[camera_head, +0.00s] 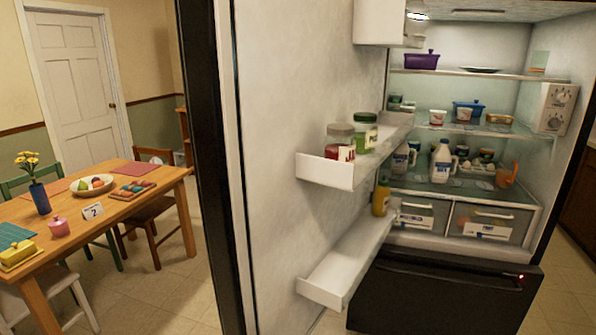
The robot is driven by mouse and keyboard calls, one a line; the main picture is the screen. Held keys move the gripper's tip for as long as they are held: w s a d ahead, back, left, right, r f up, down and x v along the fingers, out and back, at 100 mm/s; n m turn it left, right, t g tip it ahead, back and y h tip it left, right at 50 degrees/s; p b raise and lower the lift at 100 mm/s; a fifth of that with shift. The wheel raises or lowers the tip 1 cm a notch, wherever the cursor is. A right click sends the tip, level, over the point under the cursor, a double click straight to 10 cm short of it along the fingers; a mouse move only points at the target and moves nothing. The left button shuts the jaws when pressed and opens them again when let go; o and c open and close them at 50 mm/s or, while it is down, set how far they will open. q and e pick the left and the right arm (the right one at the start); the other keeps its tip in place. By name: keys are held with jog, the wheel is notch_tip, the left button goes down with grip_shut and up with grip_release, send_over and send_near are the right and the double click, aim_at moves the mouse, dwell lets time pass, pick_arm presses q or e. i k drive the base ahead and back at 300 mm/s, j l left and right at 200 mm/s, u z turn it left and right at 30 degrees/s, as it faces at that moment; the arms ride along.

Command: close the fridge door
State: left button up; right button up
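The fridge door (285,130) stands wide open, its white inner side facing me and its dark outer edge to the left. Its upper shelf (325,172) holds several jars, one with a green lid (364,132). Its lower shelf (325,280) looks empty near the front, and a yellow bottle (381,197) shows behind it. The lit fridge interior (460,130) is fully visible, with shelves of food and two clear drawers. The door's handle is hidden. Neither of my grippers is in view.
A black freezer drawer front (435,298) is below the fridge compartment. Left of the door stands a wooden dining table (150,190) with dishes, a flower vase and chairs (155,225) around it. Tiled floor (170,295) shows between table and door.

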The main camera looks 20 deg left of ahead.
aim_at(292, 233)
jog(key=k+j+z, duration=0.15)
jog(key=j, duration=0.35)
jog(key=j+z, duration=0.2)
jog(key=j, duration=0.35)
jog(key=j+z, duration=0.35)
jog(key=j, duration=0.7)
jog(key=i+j+z, duration=0.1)
jog(key=j, duration=0.2)
jog(key=i+j, duration=0.15)
jog(key=j, duration=0.2)
jog(key=i+j+z, duration=0.15)
jog(key=j, duration=0.15)
